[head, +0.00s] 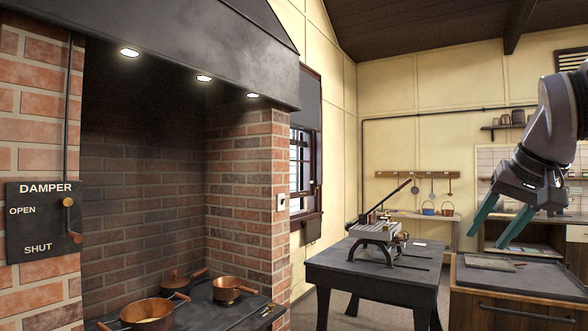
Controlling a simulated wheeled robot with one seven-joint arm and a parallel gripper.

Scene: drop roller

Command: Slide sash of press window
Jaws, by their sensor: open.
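The press window (305,165) is set in the cream wall beyond the brick hearth, in the middle of the head view. I see it at a steep angle, and the brick pier hides its left part. It has a dark frame, barred panes and a dark upper part. A small brass-coloured fitting (317,192) shows at its right side. How far the sash is open I cannot tell. My gripper (487,240) hangs at the right with its green fingers apart and pointing down. It is empty and well to the right of the window.
A dark table (330,265) carrying a metal press (378,233) with a long lever stands before the window. A wooden cabinet (510,308) is at the lower right. Copper pans (146,315) sit on the hearth at left. A damper plate (42,222) hangs on the brick.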

